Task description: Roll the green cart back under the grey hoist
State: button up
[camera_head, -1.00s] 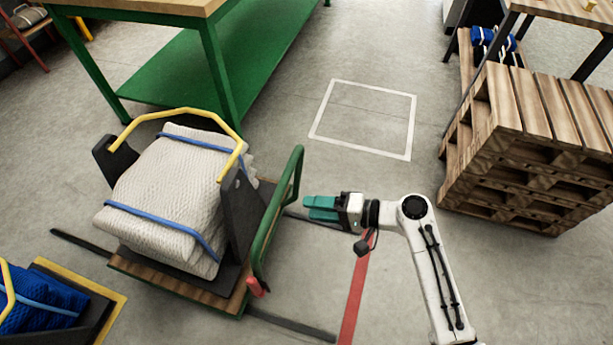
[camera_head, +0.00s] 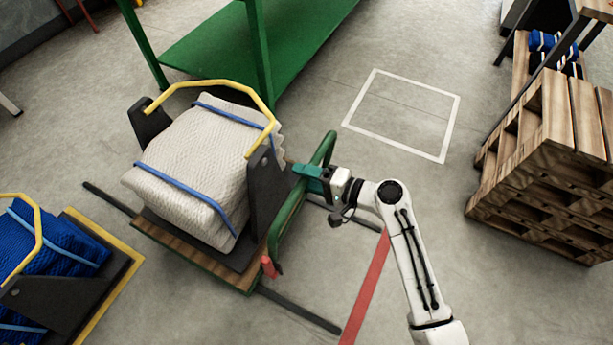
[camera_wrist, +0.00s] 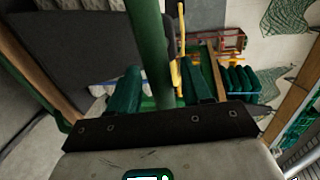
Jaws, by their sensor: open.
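The green cart (camera_head: 190,258) stands at the centre left, with a wooden deck and a green push handle (camera_head: 326,148) on its right side. It carries a pale net bundle (camera_head: 205,165) with blue straps, in a black cradle with a yellow bar. My gripper (camera_head: 309,176) is open at the handle. In the wrist view the green bar (camera_wrist: 149,45) runs between the two spread teal fingers (camera_wrist: 160,85); I cannot tell whether they touch it. I cannot make out the grey hoist in any view.
A blue net bundle (camera_head: 50,242) sits in a yellow-edged holder at lower left. A green bench (camera_head: 258,55) stands behind. Stacked pallets (camera_head: 545,170) are at right. A white-outlined floor square (camera_head: 402,112) is empty.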

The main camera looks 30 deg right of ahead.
jog(key=shift+c, duration=0.2)
grip_shut()
dwell(0.3)
